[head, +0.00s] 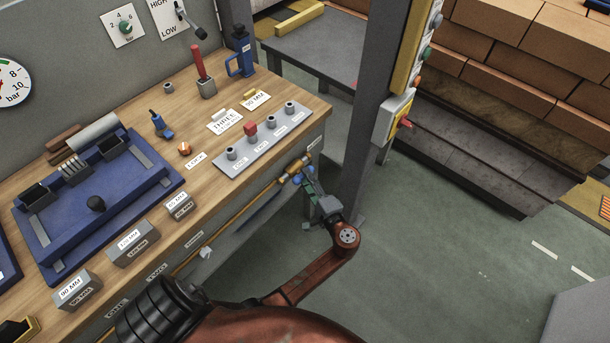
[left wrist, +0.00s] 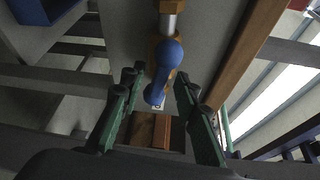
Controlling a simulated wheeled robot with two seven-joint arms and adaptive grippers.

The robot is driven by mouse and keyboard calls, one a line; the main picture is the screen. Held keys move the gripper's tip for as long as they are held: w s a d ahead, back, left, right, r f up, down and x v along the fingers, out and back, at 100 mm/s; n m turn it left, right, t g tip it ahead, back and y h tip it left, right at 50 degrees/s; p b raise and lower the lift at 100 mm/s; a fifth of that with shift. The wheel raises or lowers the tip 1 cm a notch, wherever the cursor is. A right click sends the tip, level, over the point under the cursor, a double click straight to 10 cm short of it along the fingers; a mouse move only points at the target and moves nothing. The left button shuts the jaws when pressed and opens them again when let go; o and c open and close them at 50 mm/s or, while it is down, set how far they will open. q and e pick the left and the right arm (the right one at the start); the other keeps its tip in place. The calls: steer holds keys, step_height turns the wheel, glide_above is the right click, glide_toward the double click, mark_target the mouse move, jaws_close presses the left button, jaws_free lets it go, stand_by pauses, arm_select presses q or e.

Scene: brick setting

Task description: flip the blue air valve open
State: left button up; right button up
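The blue air valve handle (head: 299,180) sits on brass fittings (head: 294,167) at the right end of a yellow pipe along the bench front. My left gripper (head: 309,182) is right at the handle and partly covers it. In the left wrist view the blue handle (left wrist: 165,68) hangs below a brass fitting (left wrist: 180,8), its rounded end towards me. The green-sided fingers of my left gripper (left wrist: 161,76) are apart, one on each side of the handle. A gap shows on both sides; contact cannot be told. My right gripper is not in view.
The wooden bench (head: 215,98) carries a blue press fixture (head: 50,225), a grey button plate (head: 262,140) and labelled blocks. A grey post (head: 378,150) with a switch box stands right of the valve. The floor (head: 450,250) in front is clear.

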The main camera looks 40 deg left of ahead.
arm_select(q)
steer(key=shift+x, duration=1.05)
jaws_close()
